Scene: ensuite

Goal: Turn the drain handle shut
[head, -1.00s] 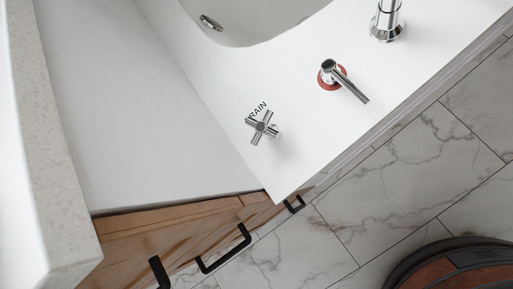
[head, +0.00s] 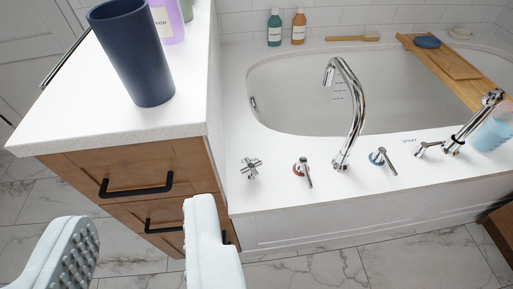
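The drain handle (head: 250,168) is a chrome cross-shaped knob on the white tub deck, at the left end of the row of fittings. Dark lettering shows beside it, too small to read fully now. My gripper (head: 143,250) shows at the lower left as two pale fingers set wide apart, with nothing between them. It is open, in front of the wooden cabinet, and apart from the drain handle, which lies beyond and to the right of the right finger.
A lever with a red ring (head: 303,171), the curved spout (head: 349,110) and a blue-ringed lever (head: 380,159) stand right of the handle. The wooden vanity (head: 185,160) with black pulls rises left, bearing a navy cup (head: 133,55). A wooden tray (head: 455,66) spans the tub.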

